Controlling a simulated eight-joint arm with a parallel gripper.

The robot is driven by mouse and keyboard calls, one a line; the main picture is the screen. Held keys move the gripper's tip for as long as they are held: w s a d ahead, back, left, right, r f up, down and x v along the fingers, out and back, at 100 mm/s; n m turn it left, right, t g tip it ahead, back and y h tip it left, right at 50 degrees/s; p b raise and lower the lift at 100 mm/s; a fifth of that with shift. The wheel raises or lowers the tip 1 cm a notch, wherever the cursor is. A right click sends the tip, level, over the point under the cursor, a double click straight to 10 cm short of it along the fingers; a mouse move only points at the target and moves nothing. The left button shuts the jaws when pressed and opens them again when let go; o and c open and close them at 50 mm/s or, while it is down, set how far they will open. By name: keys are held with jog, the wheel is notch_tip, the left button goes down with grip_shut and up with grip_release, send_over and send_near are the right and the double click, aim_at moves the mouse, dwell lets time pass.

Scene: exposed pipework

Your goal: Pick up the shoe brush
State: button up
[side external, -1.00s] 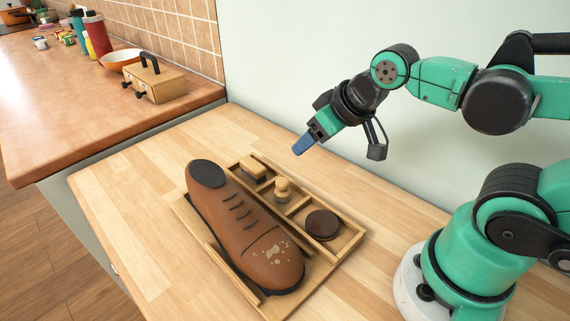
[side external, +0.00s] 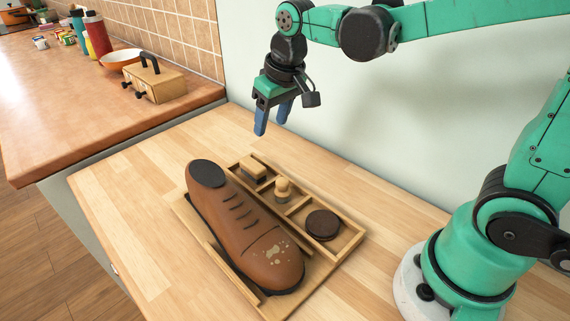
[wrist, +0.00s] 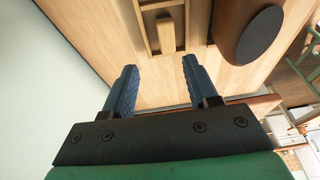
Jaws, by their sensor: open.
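A rectangular wooden block (side external: 253,168), which looks like the shoe brush, sits in the far-end compartment of a wooden tray (side external: 349,248). A small round-knobbed wooden piece (side external: 283,187), perhaps a second brush, stands in the neighbouring compartment. My gripper (side external: 272,125) is open and empty, with blue fingers pointing down, above and beyond the tray's far end. In the wrist view, the block lies ahead of the gap between the fingers (wrist: 160,67).
A large brown shoe (side external: 240,225) with pale stains rests on a wooden stand beside the tray. A dark round tin (side external: 322,224) lies in the near compartment. A wall stands behind the table. A higher counter with a wooden box (side external: 158,86) is at the left.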

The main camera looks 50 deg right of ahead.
aim_at(249, 161)
jog(key=w+f+g, duration=0.1)
jog(key=w+f, duration=0.1)
jog(key=w+f+g, duration=0.1)
jog(key=w+f, duration=0.1)
jog(key=w+f+g, duration=0.1)
jog(key=w+f, duration=0.1)
jog(key=shift+a+f, duration=0.1)
jog(key=shift+a, duration=0.3)
jog(key=shift+w+f, duration=0.15)
jog(key=shift+f, duration=2.95)
grip_shut()
